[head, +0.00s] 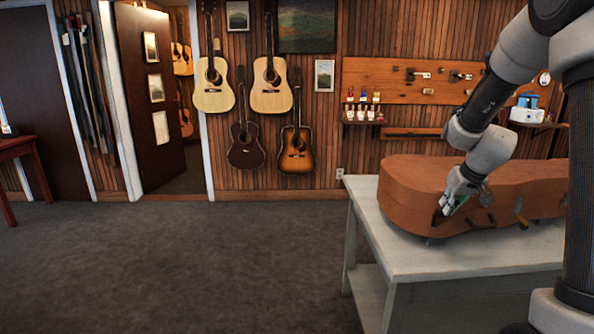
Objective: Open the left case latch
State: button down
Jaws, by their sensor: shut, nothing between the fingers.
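A brown instrument case (408,196) lies closed on the pale table (405,262) at the right. My gripper (446,212) is at the front side of the case, near its left end, and looks shut and empty. A small dark fitting (437,218), seemingly the left latch, sits right by the fingertips and is partly hidden by them. I cannot tell whether they touch it or whether it is open. A dark handle (484,222) is to the right of my gripper. The case's right end is hidden behind my arm.
Several guitars (271,86) hang on the wood-panelled wall. A tool board (385,82) and a shelf with small bottles (362,120) are behind the table. A reddish table (18,147) stands at the far left. The dark carpet (190,265) is clear.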

jog(key=shift+f, duration=0.8)
dwell(0.9)
jog(key=shift+s+f, duration=0.3)
jog(key=shift+s, duration=0.5)
jog(key=shift+s+f, duration=0.7)
jog(key=shift+s, duration=0.1)
dwell(0.8)
jog(key=shift+s+f, duration=0.25)
jog(key=shift+f, duration=0.3)
jog(key=shift+s+f, duration=0.25)
jog(key=shift+f, duration=0.3)
jog(key=shift+f, duration=1)
dwell(0.4)
jog(key=s+v, duration=0.1)
jog(key=v, duration=0.7)
dwell(0.7)
